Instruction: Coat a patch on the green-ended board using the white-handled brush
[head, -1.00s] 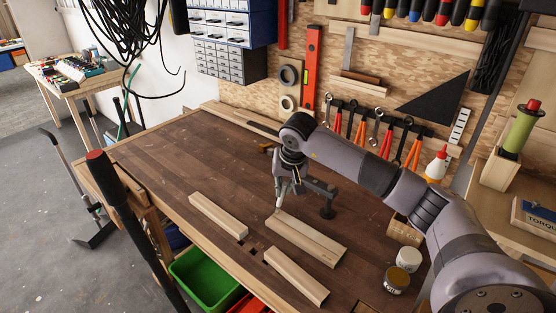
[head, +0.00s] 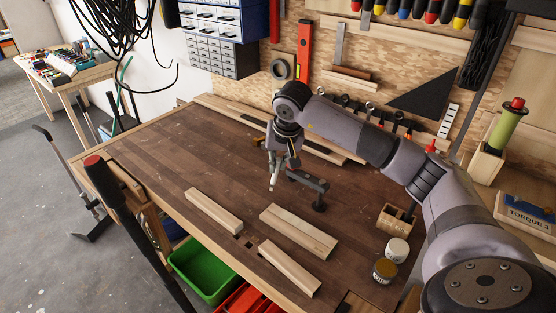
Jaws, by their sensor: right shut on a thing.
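Three pale wooden boards lie on the workbench: a left one (head: 214,211), a middle one (head: 300,232) and a front right one (head: 289,270). I cannot make out a green end on any of them. My right gripper (head: 279,162), on the arm from the right, is shut on a slim white-handled brush (head: 274,181). The brush points down, its lower tip in the air just behind the left end of the middle board, apart from it. The fingers partly hide the brush, and its bristles are too small to tell. My left gripper is out of view.
A dark clamp-like fixture (head: 313,188) stands close right of the brush.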

